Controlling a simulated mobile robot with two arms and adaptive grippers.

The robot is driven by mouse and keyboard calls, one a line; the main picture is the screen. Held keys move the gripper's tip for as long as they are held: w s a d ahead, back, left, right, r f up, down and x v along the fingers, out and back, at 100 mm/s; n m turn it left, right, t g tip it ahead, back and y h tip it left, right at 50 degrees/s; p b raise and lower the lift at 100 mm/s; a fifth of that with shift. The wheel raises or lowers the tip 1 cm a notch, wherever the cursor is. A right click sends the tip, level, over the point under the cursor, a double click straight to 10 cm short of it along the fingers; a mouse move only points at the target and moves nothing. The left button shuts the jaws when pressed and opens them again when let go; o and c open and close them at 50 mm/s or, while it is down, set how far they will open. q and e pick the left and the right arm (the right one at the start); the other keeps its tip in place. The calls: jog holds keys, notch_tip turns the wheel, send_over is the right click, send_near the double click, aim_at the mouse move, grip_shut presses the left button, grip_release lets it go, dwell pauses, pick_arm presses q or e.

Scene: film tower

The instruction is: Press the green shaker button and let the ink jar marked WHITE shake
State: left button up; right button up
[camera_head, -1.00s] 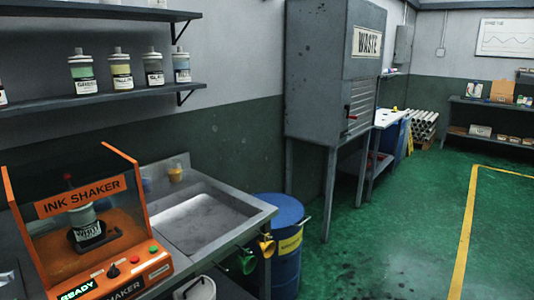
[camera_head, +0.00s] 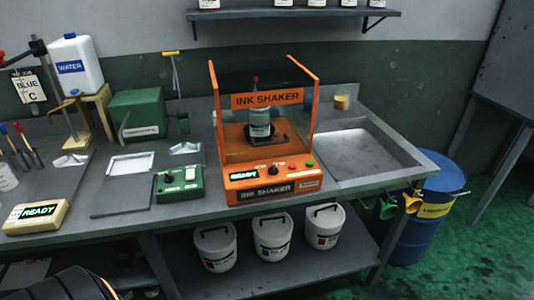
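The orange ink shaker (camera_head: 272,185) stands on the grey bench, left of the sink. A jar (camera_head: 260,125) with a pale label sits inside it on a dark holder, under a red-topped part; its label is too small to read now. The green shaker button (camera_head: 309,164) is at the right end of the front panel, beside a red button (camera_head: 295,166) and a black knob (camera_head: 274,168). The panel's display (camera_head: 243,174) reads READY. Neither of my grippers is in view.
A green control box (camera_head: 179,183) and a cream READY box (camera_head: 36,216) sit left of the shaker. The sink (camera_head: 365,152) is to its right. White buckets (camera_head: 272,242) stand on the lower shelf. A blue drum (camera_head: 422,225) stands at the bench's right end.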

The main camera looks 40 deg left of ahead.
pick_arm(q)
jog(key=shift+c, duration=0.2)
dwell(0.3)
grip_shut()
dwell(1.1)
